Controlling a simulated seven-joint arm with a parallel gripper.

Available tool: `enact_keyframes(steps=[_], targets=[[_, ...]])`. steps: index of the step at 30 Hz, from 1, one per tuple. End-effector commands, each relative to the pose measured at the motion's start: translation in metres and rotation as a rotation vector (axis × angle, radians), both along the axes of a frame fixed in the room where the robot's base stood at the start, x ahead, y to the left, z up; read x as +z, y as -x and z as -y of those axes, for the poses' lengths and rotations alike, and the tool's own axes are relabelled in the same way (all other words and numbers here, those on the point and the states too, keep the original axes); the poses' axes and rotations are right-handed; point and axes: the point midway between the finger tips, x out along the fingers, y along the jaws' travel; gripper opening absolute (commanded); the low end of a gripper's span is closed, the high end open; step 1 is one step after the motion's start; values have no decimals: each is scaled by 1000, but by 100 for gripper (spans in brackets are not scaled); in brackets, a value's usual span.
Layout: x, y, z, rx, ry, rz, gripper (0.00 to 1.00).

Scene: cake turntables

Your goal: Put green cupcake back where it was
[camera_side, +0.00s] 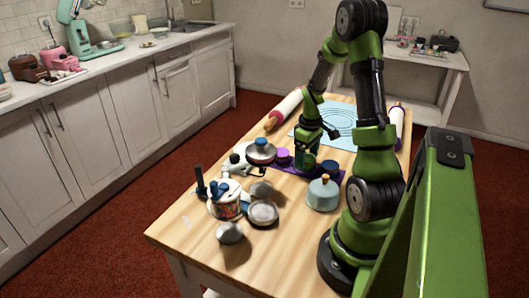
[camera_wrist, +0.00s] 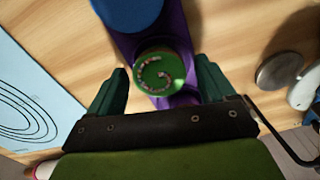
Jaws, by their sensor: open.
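The green cupcake (camera_wrist: 153,75), with a curved line of sprinkles on top, lies between my fingers in the wrist view, over a purple tray (camera_wrist: 175,22). I cannot tell whether it rests fully on the tray. My gripper (camera_wrist: 161,72) is open, one finger on each side of the cupcake, with gaps visible. A blue top (camera_wrist: 128,10) also shows in the wrist view.
A turntable (camera_side: 261,154) with a blue item on it stands left of the tray. A domed pale-blue pot (camera_side: 323,195) is close in front. A tool-filled container (camera_side: 224,199) and metal bowls (camera_side: 263,214) stand front left. A blue mat (camera_side: 330,115) and rolling pin (camera_side: 284,110) are behind.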

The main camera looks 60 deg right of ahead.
Motion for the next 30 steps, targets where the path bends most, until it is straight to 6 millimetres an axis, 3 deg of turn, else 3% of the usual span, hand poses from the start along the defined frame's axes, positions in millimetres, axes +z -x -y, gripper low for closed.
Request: enact_keyframes(steps=[5, 15, 23, 26, 29, 30], targets=[[21, -1, 1, 1, 5, 3, 83], [93, -1, 1, 0, 5, 4, 83], [122, -2, -2, 1, 4, 5, 83], [134, -14, -20, 0, 20, 39, 83], [155, -37, -64, -11, 46, 121, 83], [165, -45, -88, -18, 52, 168, 83]])
